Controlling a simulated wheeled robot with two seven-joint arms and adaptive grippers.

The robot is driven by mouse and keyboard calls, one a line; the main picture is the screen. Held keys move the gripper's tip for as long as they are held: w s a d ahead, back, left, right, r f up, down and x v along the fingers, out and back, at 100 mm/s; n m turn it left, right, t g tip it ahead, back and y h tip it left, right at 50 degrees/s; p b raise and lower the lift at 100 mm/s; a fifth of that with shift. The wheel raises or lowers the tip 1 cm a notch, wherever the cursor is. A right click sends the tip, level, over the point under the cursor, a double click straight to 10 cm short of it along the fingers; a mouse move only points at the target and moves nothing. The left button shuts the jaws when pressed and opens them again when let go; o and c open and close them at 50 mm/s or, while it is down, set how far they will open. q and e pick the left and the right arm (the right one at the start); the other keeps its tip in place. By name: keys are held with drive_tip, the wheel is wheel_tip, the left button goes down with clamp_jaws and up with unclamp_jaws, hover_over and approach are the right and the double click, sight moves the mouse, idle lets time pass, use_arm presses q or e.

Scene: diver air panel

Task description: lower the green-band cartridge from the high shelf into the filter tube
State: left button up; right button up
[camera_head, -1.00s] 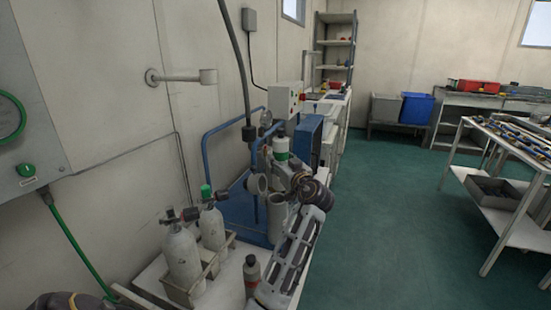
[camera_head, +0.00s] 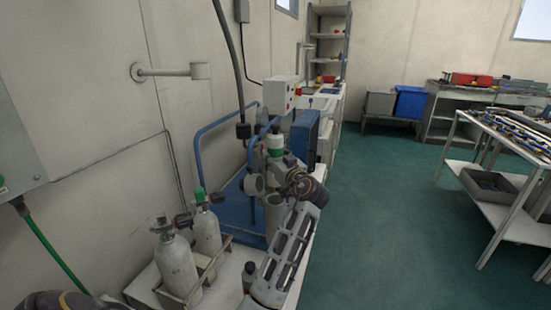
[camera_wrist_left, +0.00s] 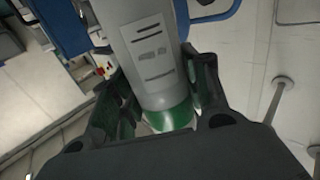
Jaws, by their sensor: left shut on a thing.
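The green-band cartridge (camera_head: 275,141) stands about upright in the head view, with a pale top and a green band. My left gripper (camera_head: 276,172) is shut around it just below the band. In the left wrist view the cartridge (camera_wrist_left: 152,60) is a grey cylinder with a dark-printed label. Its green band lies between the two dark fingers of the left gripper (camera_wrist_left: 165,100). A grey cylinder (camera_head: 273,215) shows below the gripper, beside the blue frame. I cannot tell whether it is the filter tube or the cartridge's lower part. My right gripper is not in view.
Two grey bottles (camera_head: 176,268) stand in a rack on the white bench, left of my arm. A blue tubular frame (camera_head: 205,133) and a grey control box (camera_head: 279,95) stand behind the gripper. A wall arm (camera_head: 168,72) juts out at left.

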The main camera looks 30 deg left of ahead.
use_arm(q)
drive_tip(key=shift+f+b, duration=0.55)
drive_tip(key=shift+f, duration=0.95)
drive_tip(key=shift+f+b, duration=0.25)
drive_tip(key=shift+b, duration=0.15)
drive_tip(key=shift+f+b, duration=0.3)
drive_tip(key=shift+f, duration=0.45)
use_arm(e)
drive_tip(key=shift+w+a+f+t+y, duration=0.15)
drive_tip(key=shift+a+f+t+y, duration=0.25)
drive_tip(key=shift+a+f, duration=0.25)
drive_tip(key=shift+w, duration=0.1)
use_arm(q)
drive_tip(key=shift+d+b, duration=0.1)
drive_tip(key=shift+b, duration=0.2)
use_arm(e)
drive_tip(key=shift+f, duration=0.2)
use_arm(q)
drive_tip(key=shift+s, duration=0.1)
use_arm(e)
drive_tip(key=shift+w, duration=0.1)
